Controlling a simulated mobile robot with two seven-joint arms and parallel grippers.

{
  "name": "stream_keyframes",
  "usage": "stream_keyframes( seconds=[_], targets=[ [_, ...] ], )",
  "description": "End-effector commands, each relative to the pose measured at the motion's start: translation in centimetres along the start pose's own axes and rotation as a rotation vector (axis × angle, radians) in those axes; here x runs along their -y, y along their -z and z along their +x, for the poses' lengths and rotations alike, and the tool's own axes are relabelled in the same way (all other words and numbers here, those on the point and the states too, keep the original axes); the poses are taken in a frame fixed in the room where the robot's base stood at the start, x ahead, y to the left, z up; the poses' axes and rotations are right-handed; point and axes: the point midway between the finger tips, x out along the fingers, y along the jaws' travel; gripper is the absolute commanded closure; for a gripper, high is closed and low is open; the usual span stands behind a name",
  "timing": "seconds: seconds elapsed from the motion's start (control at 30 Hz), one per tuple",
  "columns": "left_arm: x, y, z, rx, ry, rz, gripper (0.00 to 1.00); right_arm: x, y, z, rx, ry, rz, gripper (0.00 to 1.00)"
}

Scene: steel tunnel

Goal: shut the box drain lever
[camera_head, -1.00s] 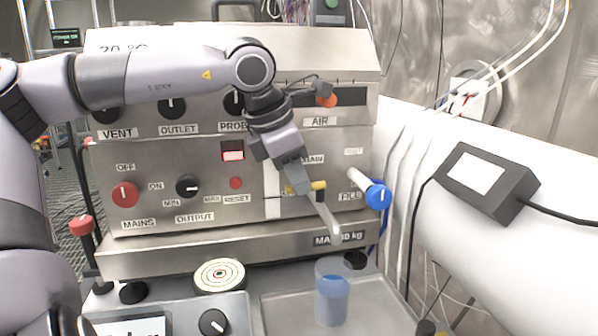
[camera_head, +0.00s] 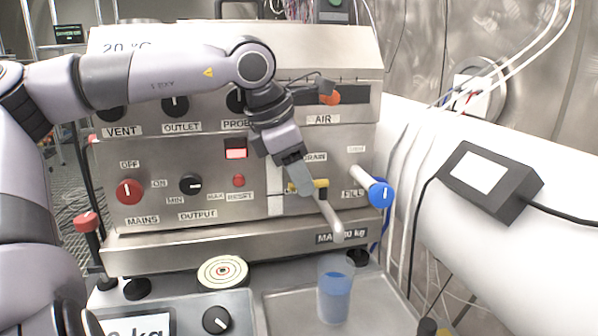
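My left gripper (camera_head: 302,184) reaches down from the upper left. Its fingertips are at the left side of the yellow handle and hide part of the valve. I cannot tell whether they touch it or how far apart they are. My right gripper is not in view.
The blue FILL knob (camera_head: 380,192) sticks out to the right of the lever. The beaker stands in a shallow steel tray (camera_head: 385,300). A black box (camera_head: 490,182) sits on the white pipe at right. Cables hang beside the steel box.

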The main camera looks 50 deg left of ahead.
Motion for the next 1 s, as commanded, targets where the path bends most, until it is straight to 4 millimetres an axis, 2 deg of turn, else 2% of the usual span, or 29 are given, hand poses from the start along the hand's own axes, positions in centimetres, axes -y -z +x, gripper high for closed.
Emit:
stream_keyframes(
  seconds=[0.23,0.37,0.47,1.0],
  targets=[
    [0.0,0.0,-0.1,-0.002,0.0,0.0,0.59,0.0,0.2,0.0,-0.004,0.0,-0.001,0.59],
    [-0.3,-0.5,-1.2,-0.002,-0.002,-0.002,0.59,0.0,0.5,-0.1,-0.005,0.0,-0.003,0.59],
    [-0.7,-1.2,-2.9,-0.001,-0.003,-0.001,0.59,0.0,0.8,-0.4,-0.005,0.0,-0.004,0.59],
    [-3.2,-6.2,-14.7,-0.001,-0.002,-0.002,0.59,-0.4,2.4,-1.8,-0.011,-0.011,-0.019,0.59]
  ],
)
